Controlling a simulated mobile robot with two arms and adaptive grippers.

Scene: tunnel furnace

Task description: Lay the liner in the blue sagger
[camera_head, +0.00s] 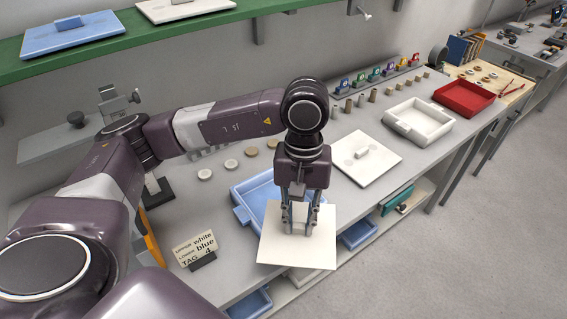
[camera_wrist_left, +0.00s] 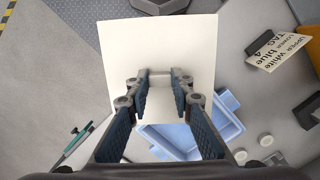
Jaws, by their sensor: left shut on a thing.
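The liner (camera_head: 275,250) is a thin cream square plate. My left gripper (camera_head: 298,228) is shut on it, near its middle, and holds it over the front right part of the blue sagger. The liner also shows in the left wrist view (camera_wrist_left: 120,55), with the fingertips (camera_wrist_left: 162,85) at a small raised grip. The blue sagger (camera_head: 240,193) is a shallow open tray on the bench. The liner and gripper hide part of its inside and front side. The liner sticks out past the sagger toward the bench's front edge. My right gripper is in neither view.
A card (camera_head: 194,249) reading upper white, lower blue, tag 4 stands left of the sagger. A white lid (camera_head: 352,172) lies to its right, then a white sagger (camera_head: 447,126) and a red tray (camera_head: 463,97). A green shelf (camera_head: 130,38) hangs above the bench.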

